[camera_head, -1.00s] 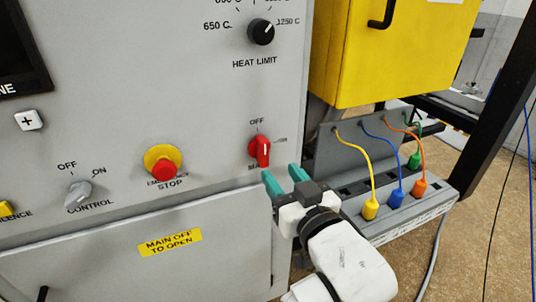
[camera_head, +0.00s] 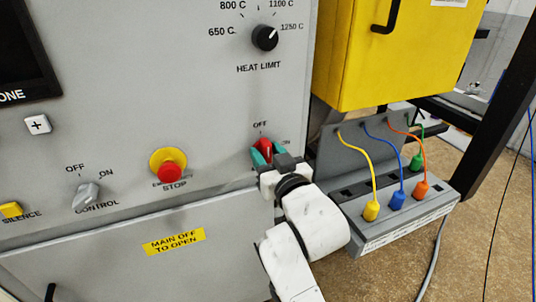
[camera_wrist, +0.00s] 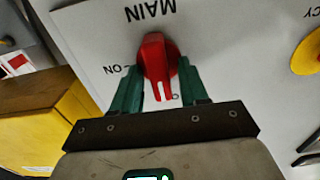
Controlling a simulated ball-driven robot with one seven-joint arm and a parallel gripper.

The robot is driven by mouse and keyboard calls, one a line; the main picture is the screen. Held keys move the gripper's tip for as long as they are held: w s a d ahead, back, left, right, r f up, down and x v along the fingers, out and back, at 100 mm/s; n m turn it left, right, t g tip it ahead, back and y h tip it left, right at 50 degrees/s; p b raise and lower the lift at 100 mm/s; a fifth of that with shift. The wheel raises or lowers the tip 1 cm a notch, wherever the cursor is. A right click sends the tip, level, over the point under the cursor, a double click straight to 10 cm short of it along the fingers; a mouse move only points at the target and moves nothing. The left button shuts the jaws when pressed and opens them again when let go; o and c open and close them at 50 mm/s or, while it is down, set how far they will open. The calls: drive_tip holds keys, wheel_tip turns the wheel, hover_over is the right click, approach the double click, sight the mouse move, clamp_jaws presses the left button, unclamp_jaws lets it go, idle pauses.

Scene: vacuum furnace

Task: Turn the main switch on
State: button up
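The red main switch (camera_wrist: 155,62) shows upside down in the wrist view, below the word MAIN. The white-marked end of its handle points toward the partly hidden OFF label, away from ON. The switch also shows in the head view (camera_head: 265,147), partly covered by my fingers. My gripper (camera_head: 268,153) has teal fingers, one on each side of the red handle. In the wrist view my gripper (camera_wrist: 160,88) looks open, with narrow gaps between its fingers and the handle.
The emergency stop (camera_head: 169,166) and the grey control switch (camera_head: 86,196) are left of the main switch. The heat limit knob (camera_head: 265,38) is above it. A grey socket box (camera_head: 360,225) with colored plugs juts out at the right, below a yellow cabinet (camera_head: 385,60).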

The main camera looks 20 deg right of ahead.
clamp_jaws()
drive_tip(key=shift+m, duration=0.3)
drive_tip(key=m+b, duration=0.1)
drive_tip(key=m, duration=0.1)
drive_tip(key=m+b, duration=0.1)
drive_tip(key=shift+d+f+m, duration=0.15)
drive_tip(key=shift+m, duration=0.25)
drive_tip(key=m+b, duration=0.1)
drive_tip(key=m, duration=0.3)
drive_tip(key=shift+d+f+b, duration=0.1)
drive_tip(key=shift+b, duration=0.3)
drive_tip(key=m+b, duration=0.2)
drive_tip(key=m, duration=0.3)
drive_tip(key=shift+d+f, duration=0.1)
drive_tip(key=shift+f+m+b, duration=0.1)
drive_tip(key=shift+m+b, duration=0.8)
drive_tip(key=shift+m, duration=1.4)
drive_tip(key=shift+o, duration=0.5)
unclamp_jaws()
